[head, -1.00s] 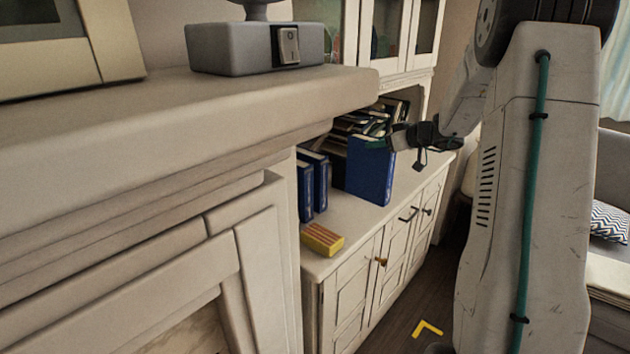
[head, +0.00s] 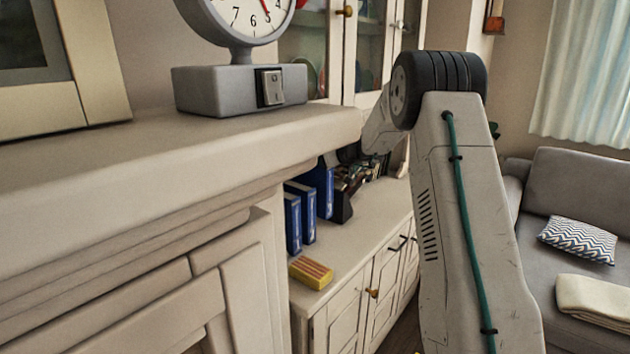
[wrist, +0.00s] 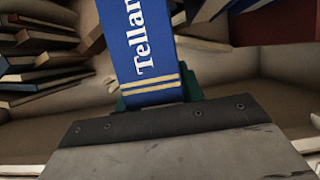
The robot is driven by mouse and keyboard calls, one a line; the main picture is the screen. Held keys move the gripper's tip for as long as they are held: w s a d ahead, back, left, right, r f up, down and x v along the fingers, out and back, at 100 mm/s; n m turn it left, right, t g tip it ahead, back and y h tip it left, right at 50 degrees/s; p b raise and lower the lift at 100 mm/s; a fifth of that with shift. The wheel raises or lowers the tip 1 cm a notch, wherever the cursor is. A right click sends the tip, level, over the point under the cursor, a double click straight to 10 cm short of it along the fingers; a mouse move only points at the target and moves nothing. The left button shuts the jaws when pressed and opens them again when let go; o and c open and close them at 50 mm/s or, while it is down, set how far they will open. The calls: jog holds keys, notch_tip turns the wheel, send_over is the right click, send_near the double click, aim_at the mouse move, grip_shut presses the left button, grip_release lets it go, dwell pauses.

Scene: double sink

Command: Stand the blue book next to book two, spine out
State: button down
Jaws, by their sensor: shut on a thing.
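A blue book with white lettering and gold stripes (wrist: 150,50) is held between the green fingers of my gripper (wrist: 158,95) in the wrist view. Its lettered face, which looks like the spine, faces the wrist camera. In the head view the held blue book (head: 321,186) is roughly upright, just beyond two standing blue books (head: 293,222) (head: 304,208). I cannot tell which of those is book two, or whether the held book touches them or the cabinet top. My gripper is mostly hidden in the head view by the mantel and my arm.
A yellow striped block (head: 311,272) lies on the white cabinet top (head: 345,248), in front of the books. A dark bookend-like piece (head: 342,206) and more books stand behind. The mantel (head: 180,150) with a clock (head: 240,85) overhangs at left. A sofa (head: 575,215) is at right.

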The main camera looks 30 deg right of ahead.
aim_at(316, 179)
jog(key=shift+w+a+r, duration=0.1)
jog(key=shift+w+a, duration=0.15)
jog(key=shift+w, duration=0.35)
jog(key=shift+f, duration=3.05)
jog(key=shift+w+f, duration=0.1)
jog(key=shift+f, duration=0.5)
jog(key=c, duration=0.9)
grip_release()
jog(key=shift+s, duration=0.2)
jog(key=v, duration=1.1)
jog(key=shift+s+d+r, duration=0.1)
jog(key=shift+s+r, duration=0.1)
jog(key=shift+s, duration=0.1)
